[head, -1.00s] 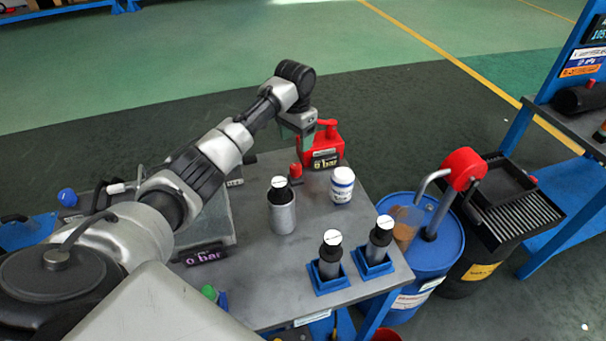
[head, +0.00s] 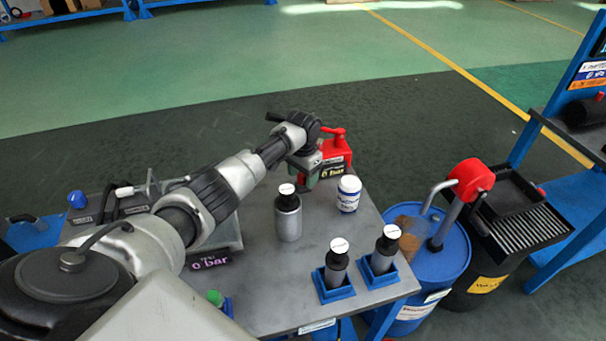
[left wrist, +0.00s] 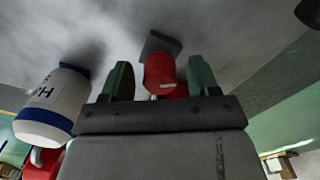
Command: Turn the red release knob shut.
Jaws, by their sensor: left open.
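In the left wrist view the red knob (left wrist: 165,73) stands on a dark square base (left wrist: 159,45) on the grey surface. My left gripper (left wrist: 158,78) is open, with one green finger on each side of the knob. In the head view my left gripper (head: 308,171) is low over the far end of the grey table (head: 260,262), and the arm and gripper hide the knob. My right gripper is not in view.
A red pump body (head: 337,146) reading "0 bar" stands just behind my gripper. A white jar (head: 349,193) and a black-topped metal cylinder (head: 288,217) stand nearby. Two blue holders (head: 334,288) with cylinders sit at the front right. A blue drum (head: 440,262) stands beside the table.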

